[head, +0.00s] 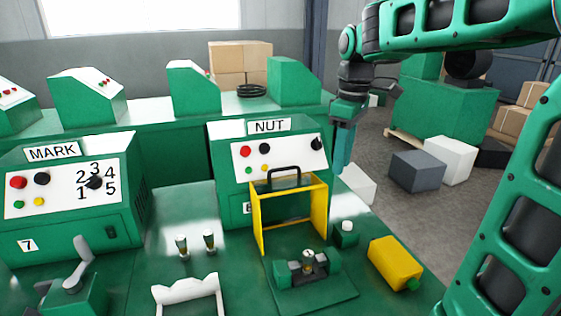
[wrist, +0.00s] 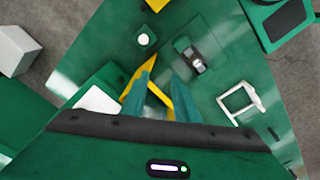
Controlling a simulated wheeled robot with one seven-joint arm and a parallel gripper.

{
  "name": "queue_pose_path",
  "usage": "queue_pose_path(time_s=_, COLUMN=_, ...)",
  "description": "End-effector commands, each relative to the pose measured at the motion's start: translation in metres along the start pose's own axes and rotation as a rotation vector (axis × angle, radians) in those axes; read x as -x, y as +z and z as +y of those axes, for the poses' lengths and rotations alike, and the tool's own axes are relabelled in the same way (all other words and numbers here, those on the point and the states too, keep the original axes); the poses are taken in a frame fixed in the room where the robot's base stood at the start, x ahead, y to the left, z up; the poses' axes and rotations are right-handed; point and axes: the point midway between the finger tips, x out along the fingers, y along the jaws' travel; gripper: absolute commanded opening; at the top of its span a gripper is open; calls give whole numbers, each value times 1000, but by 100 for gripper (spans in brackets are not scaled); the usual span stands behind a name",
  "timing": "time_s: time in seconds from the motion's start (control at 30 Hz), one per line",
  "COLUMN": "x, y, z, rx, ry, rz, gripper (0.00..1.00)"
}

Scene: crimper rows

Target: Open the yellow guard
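The yellow guard (head: 256,222) is an upright open frame at the front of the green NUT machine (head: 228,160). A black handle (head: 284,170) stands on its top edge. The guard is behind a small green fixture (head: 308,270) on a base plate. My gripper (head: 342,168) points down, to the right of the guard and the machine, higher than the handle and apart from it. In the wrist view, parts of the yellow guard (wrist: 134,88) show behind and between my teal fingers. The fingertips have a gap between them and hold nothing.
A yellow bottle-like container (head: 394,262) lies to the right of the fixture, and a small green block with a white knob (head: 345,232) stands nearby. The MARK machine (head: 72,190), a white bracket (head: 188,292) and two small posts (head: 196,243) are on the left. Boxes (head: 417,170) sit on the floor.

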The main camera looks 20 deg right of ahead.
Motion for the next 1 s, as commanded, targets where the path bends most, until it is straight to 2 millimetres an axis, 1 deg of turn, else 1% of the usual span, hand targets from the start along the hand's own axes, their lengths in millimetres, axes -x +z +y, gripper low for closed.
queue_pose_path(time_s=0.03, x=8, y=-30, z=5, rx=131, ry=4, rz=-1, gripper=28)
queue_pose_path(time_s=0.07, x=14, y=-45, z=6, rx=213, ry=5, rz=-2, gripper=28)
queue_pose_path(time_s=0.1, x=20, y=-66, z=7, rx=317, ry=8, rz=-2, gripper=28)
queue_pose_path(time_s=0.2, x=32, y=-109, z=7, rx=548, ry=14, rz=-8, gripper=28)
queue_pose_path(time_s=0.3, x=40, y=-140, z=4, rx=720, ry=19, rz=-12, gripper=28)
queue_pose_path(time_s=0.4, x=44, y=-158, z=2, rx=825, ry=23, rz=-17, gripper=28)
queue_pose_path(time_s=0.53, x=43, y=-166, z=0, rx=874, ry=24, rz=-18, gripper=28)
queue_pose_path(time_s=0.67, x=31, y=-165, z=0, rx=876, ry=22, rz=-19, gripper=28)
queue_pose_path(time_s=1.0, x=-28, y=-164, z=2, rx=871, ry=21, rz=-21, gripper=28)
